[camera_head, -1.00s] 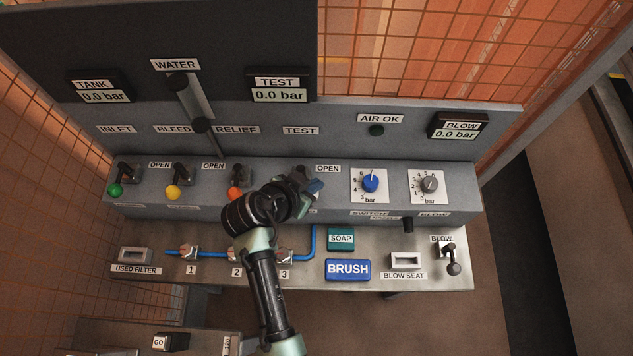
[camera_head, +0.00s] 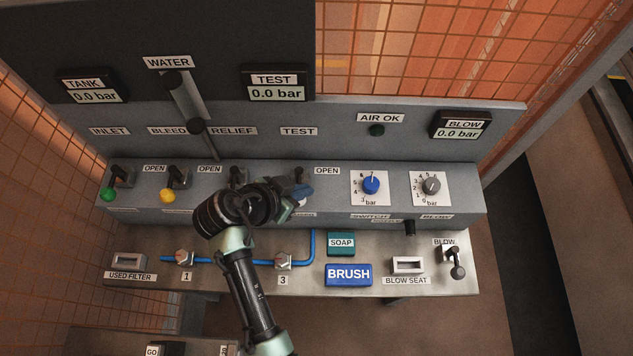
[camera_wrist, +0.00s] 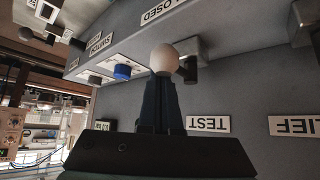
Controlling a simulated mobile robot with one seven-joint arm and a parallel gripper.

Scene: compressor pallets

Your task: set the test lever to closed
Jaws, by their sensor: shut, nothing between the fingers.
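The test lever (camera_head: 298,173) is on the sloped grey panel below the TEST label (camera_head: 299,131), with an OPEN label (camera_head: 327,171) to its right. In the wrist view its pale ball knob (camera_wrist: 164,58) is right at the tips of my gripper (camera_wrist: 160,82), with its dark mount (camera_wrist: 188,68) behind. My gripper (camera_head: 303,191) is shut with nothing between its fingers and covers part of the lever in the head view. I cannot tell whether the fingertips touch the knob. A CLOSED label (camera_wrist: 168,9) shows upside down in the wrist view.
Left of it are the inlet lever with a green knob (camera_head: 108,195), the bleed lever with a yellow knob (camera_head: 167,196), and the relief lever (camera_head: 236,175), partly hidden by my arm. A blue dial (camera_head: 371,185) and a grey dial (camera_head: 431,185) sit to the right.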

